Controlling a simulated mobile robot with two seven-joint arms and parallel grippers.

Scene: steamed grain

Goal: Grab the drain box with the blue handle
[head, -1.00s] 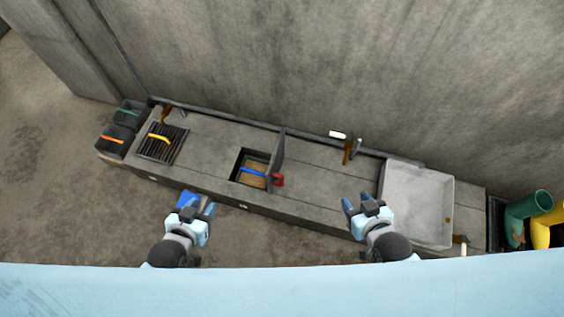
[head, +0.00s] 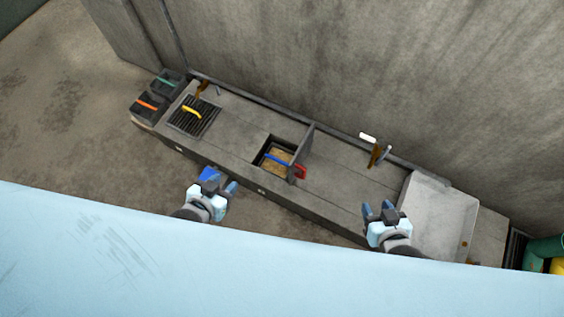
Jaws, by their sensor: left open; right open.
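The drain box with the blue handle (head: 278,159) sits down in a square opening in the grey counter, with tan grain inside it. A hatch lid (head: 302,152) with a red handle (head: 301,172) stands upright along the opening's right side. My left gripper (head: 218,182) is open and empty, in front of the counter's near edge, left of and below the opening in the picture. My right gripper (head: 379,211) is open and empty near the counter's front edge, right of the opening and left of the sink tray.
A dark grate (head: 194,122) with a yellow handle is at the counter's left. Boxes with an orange handle (head: 146,104) and a green handle (head: 167,81) stand beyond it. A pale sink tray (head: 437,212) fills the right. A wall runs behind.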

